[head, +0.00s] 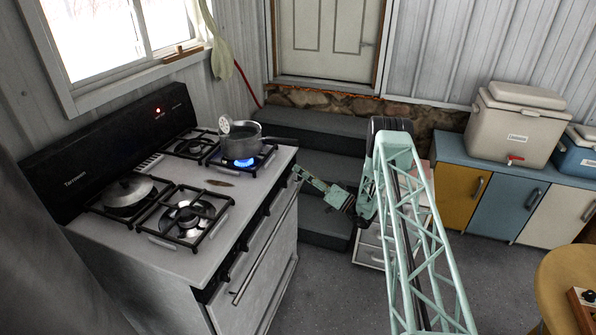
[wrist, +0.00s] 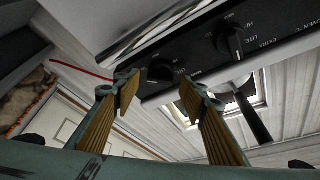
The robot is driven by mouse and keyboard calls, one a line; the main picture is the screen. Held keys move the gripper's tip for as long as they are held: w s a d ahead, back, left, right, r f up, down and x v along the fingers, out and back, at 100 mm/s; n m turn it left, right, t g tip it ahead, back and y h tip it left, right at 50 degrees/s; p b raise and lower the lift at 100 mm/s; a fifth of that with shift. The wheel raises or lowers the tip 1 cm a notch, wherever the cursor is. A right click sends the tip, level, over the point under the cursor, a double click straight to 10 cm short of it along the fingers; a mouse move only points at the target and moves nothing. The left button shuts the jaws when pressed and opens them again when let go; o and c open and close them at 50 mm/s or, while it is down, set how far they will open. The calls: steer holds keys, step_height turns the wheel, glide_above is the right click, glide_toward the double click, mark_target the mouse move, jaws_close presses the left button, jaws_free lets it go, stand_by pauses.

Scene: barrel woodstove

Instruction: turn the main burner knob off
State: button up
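The stove (head: 130,240) stands at the left in the head view, with a blue flame (head: 243,162) burning under a saucepan (head: 241,143) on its far right burner. In the wrist view a dark control panel (wrist: 197,58) carries one black knob (wrist: 160,70) just beyond and between my fingertips, and a second black knob (wrist: 232,42) to its right with white lettering around it. I cannot tell which is the main burner knob. My gripper (wrist: 158,92) is open and empty, its tan-padded fingers apart. In the head view my gripper (head: 298,174) is at the stove's front right corner; contact is unclear.
A covered pan (head: 128,190) sits on the near left burner. The saucepan's handle (head: 281,140) juts right, above my gripper. Dark steps (head: 320,190) rise behind it toward a door. Cabinets (head: 510,207) with coolers on top are at the right.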

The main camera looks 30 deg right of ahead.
steer(key=shift+x, duration=0.85)
steer(key=c, duration=0.9)
